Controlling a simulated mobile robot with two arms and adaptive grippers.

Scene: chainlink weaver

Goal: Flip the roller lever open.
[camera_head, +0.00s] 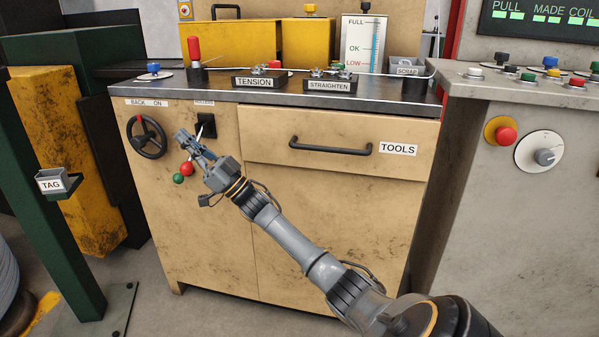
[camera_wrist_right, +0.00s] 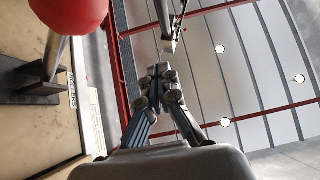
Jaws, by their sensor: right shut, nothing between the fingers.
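The roller lever is on the cabinet front, below a small label. Its black base (camera_head: 206,126) shows just right of my right gripper, and its red ball (camera_head: 187,169) shows just below the gripper. Part of the shaft is hidden behind the gripper. In the right wrist view the red ball (camera_wrist_right: 68,14) is large at the top left, with a metal shaft running to a dark base near the ROLLERS label (camera_wrist_right: 72,92). My right gripper (camera_head: 181,135) is shut and empty. Its fingertips (camera_wrist_right: 158,71) are beside the ball, apart from it. My left gripper is not in view.
A black handwheel (camera_head: 147,137) is left of my gripper, and a small green ball (camera_head: 178,179) is beside the red one. The TOOLS drawer handle (camera_head: 330,147) sticks out at right. A red-handled lever (camera_head: 194,49) stands on the bench top. A green post (camera_head: 62,200) is at left.

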